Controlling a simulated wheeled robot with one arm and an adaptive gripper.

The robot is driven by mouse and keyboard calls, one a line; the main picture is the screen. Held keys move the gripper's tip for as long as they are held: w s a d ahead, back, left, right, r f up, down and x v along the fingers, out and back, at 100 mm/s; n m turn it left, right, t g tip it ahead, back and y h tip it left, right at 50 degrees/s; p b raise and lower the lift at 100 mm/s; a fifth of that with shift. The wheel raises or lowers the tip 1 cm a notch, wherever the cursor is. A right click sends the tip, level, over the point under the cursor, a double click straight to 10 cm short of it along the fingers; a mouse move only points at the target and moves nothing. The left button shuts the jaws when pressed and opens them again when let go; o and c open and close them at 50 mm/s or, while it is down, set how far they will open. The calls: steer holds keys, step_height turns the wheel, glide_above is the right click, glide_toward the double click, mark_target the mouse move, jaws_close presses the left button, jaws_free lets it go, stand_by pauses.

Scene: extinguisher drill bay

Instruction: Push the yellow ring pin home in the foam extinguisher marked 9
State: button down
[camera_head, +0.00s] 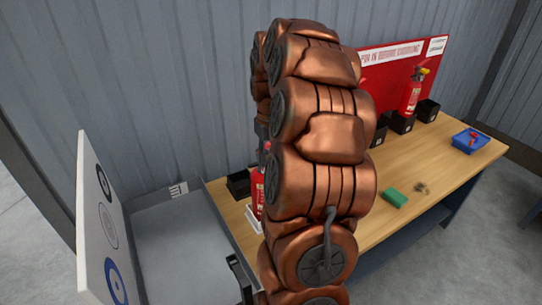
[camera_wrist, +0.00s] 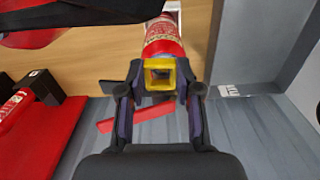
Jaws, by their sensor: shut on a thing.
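In the wrist view a yellow ring pin (camera_wrist: 160,74), showing as a square loop, sits between the fingertips of my gripper (camera_wrist: 160,82), which is shut on it. A red extinguisher (camera_wrist: 164,40) with pale label print lies just beyond the ring; its number cannot be read. Whether the pin's shank is in the extinguisher's head is hidden. In the head view my arm covers most of a red extinguisher (camera_head: 257,192) on the bench, and my gripper is hidden there.
Another extinguisher (camera_head: 411,95) stands by black holders before a red sign board (camera_head: 440,62). A blue tray (camera_head: 463,147) with a red item and a green block (camera_head: 395,199) are on the wooden bench (camera_head: 430,155). A white panel with circles (camera_head: 105,220) stands left.

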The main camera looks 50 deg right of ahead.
stand_by(0.3)
steer(key=c, duration=0.7)
jaws_free()
step_height(320, 180, up, 12)
stand_by(0.3)
